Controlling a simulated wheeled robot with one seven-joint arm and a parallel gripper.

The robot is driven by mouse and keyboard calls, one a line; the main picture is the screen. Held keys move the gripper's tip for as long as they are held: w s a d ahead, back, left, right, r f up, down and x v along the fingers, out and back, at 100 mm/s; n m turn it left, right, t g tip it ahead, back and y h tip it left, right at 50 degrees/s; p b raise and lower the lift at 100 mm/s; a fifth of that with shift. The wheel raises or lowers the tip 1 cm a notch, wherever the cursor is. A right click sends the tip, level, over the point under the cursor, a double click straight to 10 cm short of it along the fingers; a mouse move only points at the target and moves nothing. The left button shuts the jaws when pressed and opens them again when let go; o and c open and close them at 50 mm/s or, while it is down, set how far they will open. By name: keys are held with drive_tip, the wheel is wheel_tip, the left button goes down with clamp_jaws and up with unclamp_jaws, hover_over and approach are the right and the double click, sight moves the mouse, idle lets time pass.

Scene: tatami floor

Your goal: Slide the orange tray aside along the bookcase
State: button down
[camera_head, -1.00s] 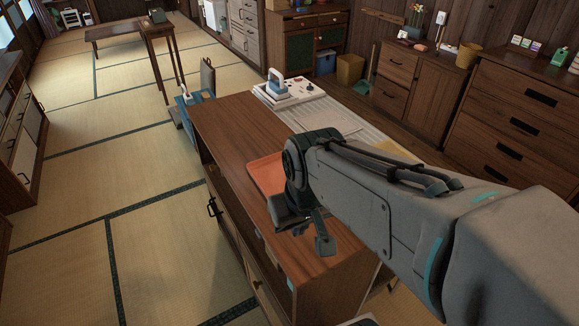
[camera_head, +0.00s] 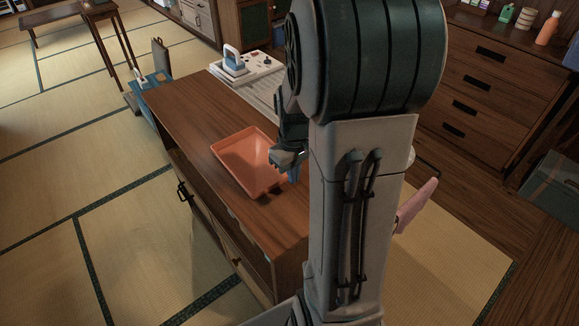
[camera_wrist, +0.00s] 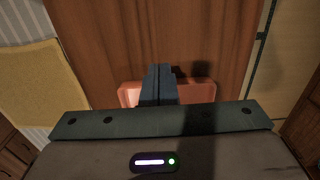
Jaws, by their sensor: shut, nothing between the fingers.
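The orange tray (camera_head: 240,160) is a shallow rectangular tray lying flat on the wooden top of the low bookcase (camera_head: 190,115), towards its near end. My gripper (camera_head: 287,158) is shut and empty at the tray's right side, partly hidden by my arm. I cannot tell from the body view whether it touches the tray. In the wrist view the shut fingers (camera_wrist: 158,72) reach out over the tray (camera_wrist: 200,92), which shows on both sides of them. Bare wood lies beyond the tray there.
An iron (camera_head: 234,62) stands on a white board with a control panel (camera_head: 262,68) beside the bookcase's far end. The bookcase top beyond the tray is clear. A dark chest of drawers (camera_head: 480,80) stands at the right. Open tatami (camera_head: 110,220) lies to the left.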

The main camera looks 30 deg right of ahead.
sight(284, 189)
wheel_tip(284, 189, down, 7)
drive_tip(key=w, duration=0.1)
drive_tip(key=w+p, duration=0.1)
drive_tip(key=w, duration=0.1)
drive_tip(key=shift+w+a+r, duration=0.1)
drive_tip(key=shift+a, duration=0.25)
drive_tip(key=shift+w, duration=0.4)
